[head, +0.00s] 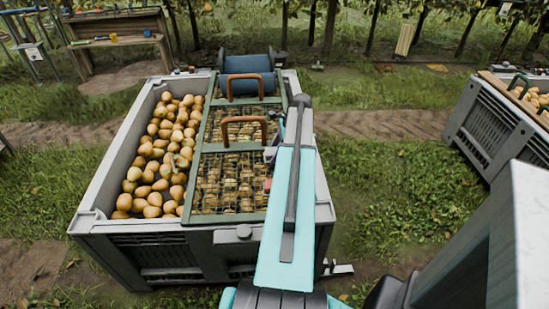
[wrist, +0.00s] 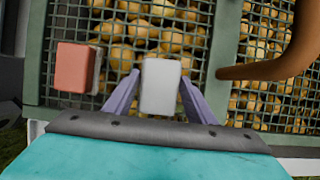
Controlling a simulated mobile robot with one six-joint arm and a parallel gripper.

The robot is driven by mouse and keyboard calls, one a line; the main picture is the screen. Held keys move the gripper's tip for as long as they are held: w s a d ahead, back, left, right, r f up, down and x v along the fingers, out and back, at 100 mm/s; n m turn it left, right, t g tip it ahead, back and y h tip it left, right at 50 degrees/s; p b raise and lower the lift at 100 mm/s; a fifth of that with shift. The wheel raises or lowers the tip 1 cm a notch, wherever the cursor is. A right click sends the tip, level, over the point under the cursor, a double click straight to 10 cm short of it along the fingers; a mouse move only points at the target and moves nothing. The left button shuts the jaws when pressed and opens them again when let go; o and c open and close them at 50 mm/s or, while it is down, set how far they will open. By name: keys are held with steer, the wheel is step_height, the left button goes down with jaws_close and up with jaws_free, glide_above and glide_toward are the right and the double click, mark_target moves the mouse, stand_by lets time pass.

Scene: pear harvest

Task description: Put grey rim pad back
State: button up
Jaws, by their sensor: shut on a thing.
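The grey rim pad (wrist: 160,88) is a small light grey block. In the wrist view my gripper (wrist: 159,98) has its two purple fingers shut on the pad's sides. The pad is over the wire mesh of a green-framed lid (wrist: 34,60); its height above the mesh is hard to tell. In the head view my gripper (head: 270,155) is at the right side of the lid on the pear crate (head: 96,190), and the held pad is not clearly visible there.
A brown handle (head: 264,128) arches over the mesh close to my gripper, with another handle (head: 244,78) behind. A blue roller (head: 250,68) lies at the crate's far end. Loose pears (head: 155,160) fill the left side. Another crate (head: 490,125) stands right.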

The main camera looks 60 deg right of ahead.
steer(key=shift+f, duration=1.35)
steer(key=shift+f, duration=0.15)
steer(key=o, duration=1)
steer(key=shift+v, duration=6.15)
steer(key=shift+w, duration=0.15)
